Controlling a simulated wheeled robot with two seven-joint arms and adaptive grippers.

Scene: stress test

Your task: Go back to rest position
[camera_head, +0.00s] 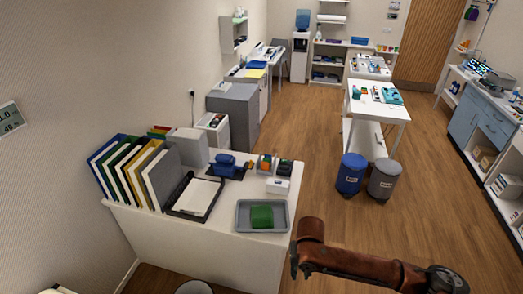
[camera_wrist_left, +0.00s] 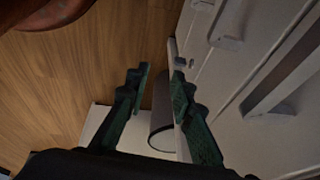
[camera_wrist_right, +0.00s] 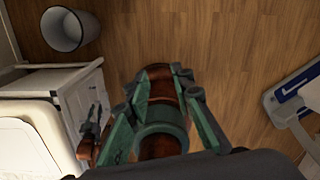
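My right arm, reddish brown, shows at the lower right of the head view, right of the white desk's front corner. The dark end at its left, my right gripper (camera_head: 294,262), is small there and points down. In the right wrist view my right gripper (camera_wrist_right: 165,85) has its green fingers apart. A reddish-brown link of mine shows between and beyond them. My left gripper is not clear in the head view. In the left wrist view my left gripper (camera_wrist_left: 157,85) has its dark green fingers apart.
The white desk (camera_head: 215,250) holds a grey tray (camera_head: 243,228) with a green item (camera_head: 262,217), binders (camera_head: 130,170) and a paper tray (camera_head: 196,197). Blue (camera_head: 350,174) and grey (camera_head: 383,179) bins stand behind. A round bin (camera_wrist_right: 65,30) and white cabinet (camera_wrist_right: 75,100) show in the right wrist view.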

